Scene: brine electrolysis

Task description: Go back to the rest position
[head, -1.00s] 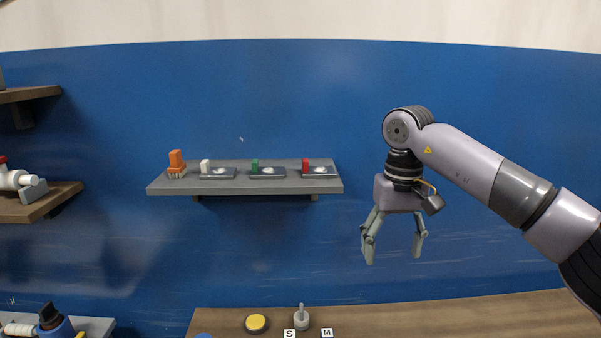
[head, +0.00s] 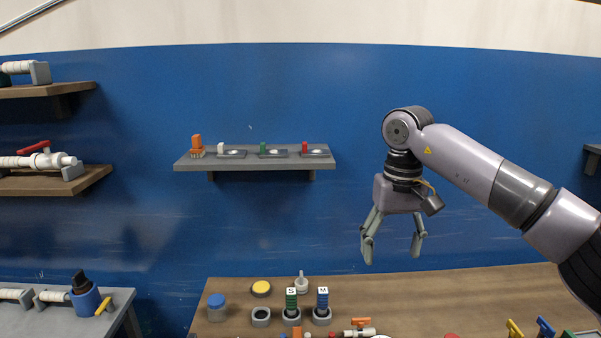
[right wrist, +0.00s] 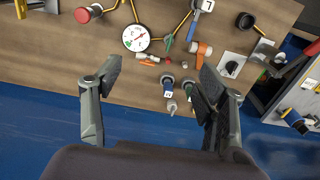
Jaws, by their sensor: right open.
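My right gripper (head: 393,238) hangs fingers down in the head view, with its fingers apart and nothing between them. It is in front of the blue wall, to the right of the grey shelf. In the right wrist view its two fingers (right wrist: 160,90) are spread wide, with the wooden table (right wrist: 50,65) beyond them. My left gripper is not in either view.
The grey wall shelf (head: 254,163) holds an orange block and several small coloured pieces. The wooden table (head: 430,298) carries jars, two marked cylinders and valves. Shelves with pipe parts (head: 40,160) are at left. A pressure gauge (right wrist: 136,38) shows in the right wrist view.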

